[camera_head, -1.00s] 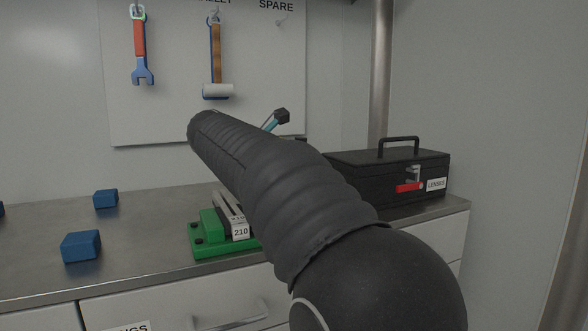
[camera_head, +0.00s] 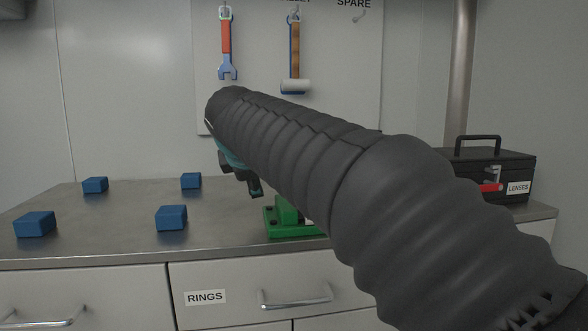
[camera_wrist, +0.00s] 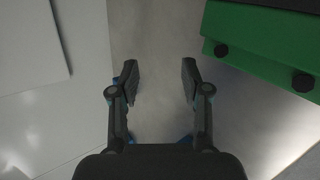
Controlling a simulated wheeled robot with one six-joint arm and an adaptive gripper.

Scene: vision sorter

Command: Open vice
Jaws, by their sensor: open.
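The green vice (camera_head: 290,222) stands on the metal bench, and my own arm hides most of it in the head view. In the wrist view its green base (camera_wrist: 262,42) with dark bolts lies at the upper right. My gripper (camera_wrist: 160,82) is open and empty over the bare bench top, to the left of the vice base and apart from it. In the head view my gripper (camera_head: 240,180) is partly hidden behind my arm. The vice's jaws and handle cannot be made out now.
Several blue blocks (camera_head: 171,217) lie on the bench (camera_head: 110,232) to the left. A black toolbox (camera_head: 500,172) marked LENSES stands at the right. A wrench (camera_head: 227,50) and a mallet (camera_head: 295,60) hang on the back board. A RINGS drawer (camera_head: 230,299) is below the bench.

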